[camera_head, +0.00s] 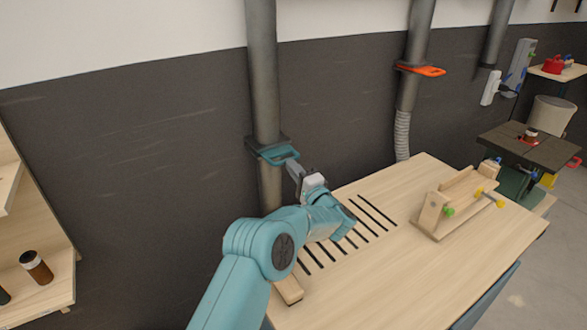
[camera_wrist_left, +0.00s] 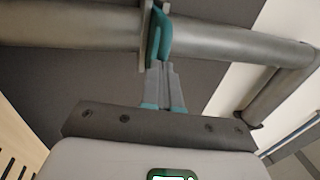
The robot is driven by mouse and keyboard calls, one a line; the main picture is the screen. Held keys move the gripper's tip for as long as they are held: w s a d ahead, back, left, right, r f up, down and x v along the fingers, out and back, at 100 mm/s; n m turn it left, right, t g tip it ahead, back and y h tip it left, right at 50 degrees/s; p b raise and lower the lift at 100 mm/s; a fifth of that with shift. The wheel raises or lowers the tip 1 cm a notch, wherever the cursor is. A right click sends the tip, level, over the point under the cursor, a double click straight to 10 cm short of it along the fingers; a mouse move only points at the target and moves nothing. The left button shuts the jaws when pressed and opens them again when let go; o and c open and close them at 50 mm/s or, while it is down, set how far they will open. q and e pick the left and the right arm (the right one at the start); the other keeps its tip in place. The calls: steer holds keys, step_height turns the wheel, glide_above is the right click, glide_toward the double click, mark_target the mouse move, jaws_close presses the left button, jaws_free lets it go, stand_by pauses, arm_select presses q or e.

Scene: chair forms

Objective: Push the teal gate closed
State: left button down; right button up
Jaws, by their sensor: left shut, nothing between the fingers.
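The teal gate (camera_head: 280,154) is a flat plate with a looped handle, set in a dark collar on the grey vertical pipe by the wall. Its handle sticks out from the pipe toward the table side. It also shows in the left wrist view, where the teal handle (camera_wrist_left: 160,34) is seen nearly edge-on beside the pipe. My left gripper (camera_head: 291,166) is shut and empty, just below and beside the handle. In the wrist view its fingertips (camera_wrist_left: 160,66) reach to the handle's end; I cannot tell whether they touch. My right gripper is not in view.
A wooden table (camera_head: 430,270) with dark slots stands below my left arm, with a wooden jig (camera_head: 455,203) on it. A second pipe has an orange gate (camera_head: 421,70). A shelf with a brown jar (camera_head: 36,267) is at the left. The wall is close behind the pipe (camera_head: 262,70).

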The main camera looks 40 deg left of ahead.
arm_select(q)
steer(key=shift+a+r, duration=0.15)
steer(key=shift+r, duration=0.2)
steer(key=b+v, duration=0.4)
steer(key=v, duration=1.2)
steer(key=shift+d+f+b, duration=0.2)
steer(key=shift+f+b, duration=0.1)
steer(key=shift+f, duration=0.15)
